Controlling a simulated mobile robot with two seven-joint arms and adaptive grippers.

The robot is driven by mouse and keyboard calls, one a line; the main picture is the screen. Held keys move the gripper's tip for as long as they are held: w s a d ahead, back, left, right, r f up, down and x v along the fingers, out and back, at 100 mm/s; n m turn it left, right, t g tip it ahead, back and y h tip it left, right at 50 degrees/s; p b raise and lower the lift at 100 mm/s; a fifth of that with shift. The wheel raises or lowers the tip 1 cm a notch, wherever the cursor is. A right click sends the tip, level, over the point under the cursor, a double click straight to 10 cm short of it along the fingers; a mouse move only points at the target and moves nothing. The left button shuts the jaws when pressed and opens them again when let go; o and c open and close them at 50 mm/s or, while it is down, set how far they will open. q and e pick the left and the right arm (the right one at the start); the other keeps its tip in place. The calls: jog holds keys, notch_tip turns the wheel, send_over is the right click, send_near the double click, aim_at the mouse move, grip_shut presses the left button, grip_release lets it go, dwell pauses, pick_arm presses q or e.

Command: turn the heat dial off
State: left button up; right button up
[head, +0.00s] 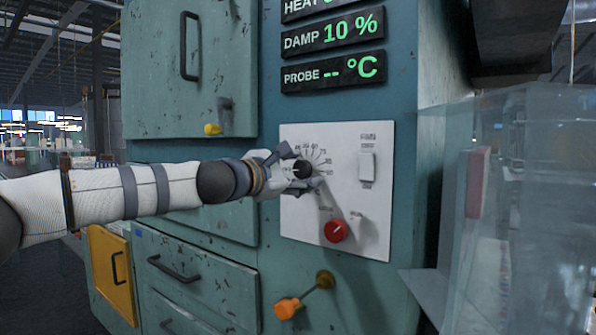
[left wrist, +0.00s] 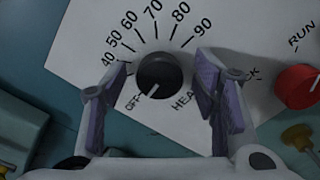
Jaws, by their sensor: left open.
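The black round heat dial (head: 302,168) is on the white control panel (head: 345,225) of a teal machine. In the left wrist view the heat dial (left wrist: 160,75) sits inside a printed scale from 40 to 90, with OFF at its lower left. A small pale mark on the dial's lower-left side points toward OFF. My left gripper (head: 293,166) is at the panel, and in the left wrist view its open fingers (left wrist: 160,85) stand on both sides of the dial, with gaps showing. Whether either finger touches it I cannot tell. My right gripper is not in view.
A red knob (head: 336,230) is below the dial, and a white switch (head: 367,167) is to its right. An orange-ended lever (head: 288,307) sticks out below the panel. Displays (head: 332,35) above read DAMP 10 %; the HEAT value is cut off. Clear panes (head: 540,215) stand at right.

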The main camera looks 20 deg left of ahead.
pick_arm(q)
jog(key=v, duration=1.2)
